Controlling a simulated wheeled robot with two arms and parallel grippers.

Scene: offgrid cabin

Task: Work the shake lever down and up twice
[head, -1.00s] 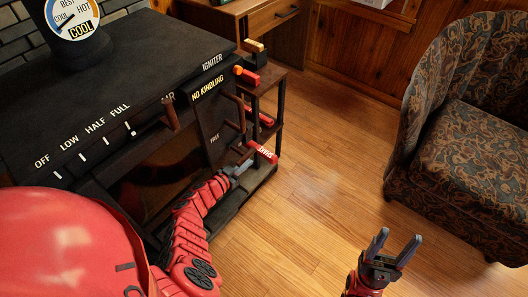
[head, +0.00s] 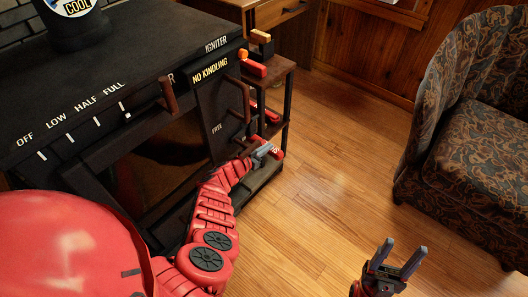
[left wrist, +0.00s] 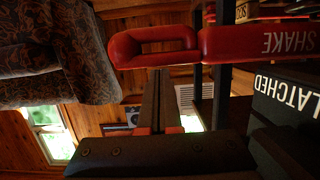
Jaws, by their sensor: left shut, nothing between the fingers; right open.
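The shake lever (head: 276,153) is a red bar with white lettering at the stove's lower right side. In the left wrist view, its red bar marked SHAKE (left wrist: 255,42) ends in a red loop handle (left wrist: 122,48). My left gripper (head: 263,152) is shut and empty at the lever, partly covering it in the head view. In the left wrist view, its fingertips (left wrist: 159,72) are right at the loop's edge; I cannot tell whether they touch. My right gripper (head: 398,258) is open and empty over the floor, well away from the stove.
The black stove (head: 120,60) has brown handles and labels including IGNITER, NO KINDLING and FREE. A dark shelf (head: 284,85) stands close behind. A patterned armchair (head: 478,140) is at right, with clear wooden floor (head: 330,170) between.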

